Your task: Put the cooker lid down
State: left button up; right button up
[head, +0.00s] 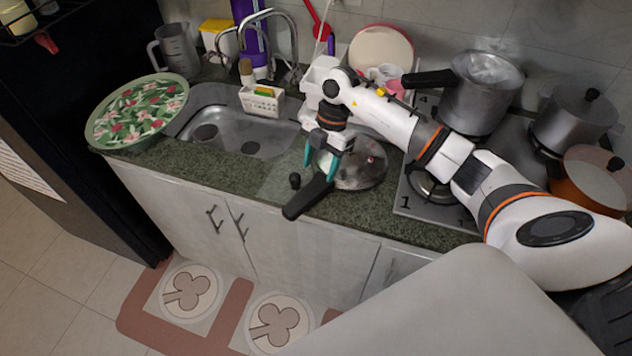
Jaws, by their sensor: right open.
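The cooker lid (366,173) is a round silver metal disc with a long black handle. It appears to lie on the green counter between the sink and the stove, its handle pointing toward the front edge. My right gripper (321,168) has teal fingers and is open, above or around the handle's inner end. Its fingers and wrist hide part of the lid, and I cannot tell whether they touch the handle. The silver cooker pot (482,98), with a black side handle, stands open on the stove's back left. My left gripper is out of view.
The sink (228,133) lies left of the lid, with a white sponge holder (262,101) behind it. A floral tray (137,112) covers the left counter. A lidded pot (572,124) and an orange pan (592,180) occupy the stove's right. The front counter strip is narrow.

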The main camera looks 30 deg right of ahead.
aim_at(324, 178)
jog(key=v, duration=0.4)
jog(key=shift+d+r+b, duration=0.15)
jog(key=shift+r+b, duration=0.2)
jog(key=shift+r, duration=0.05)
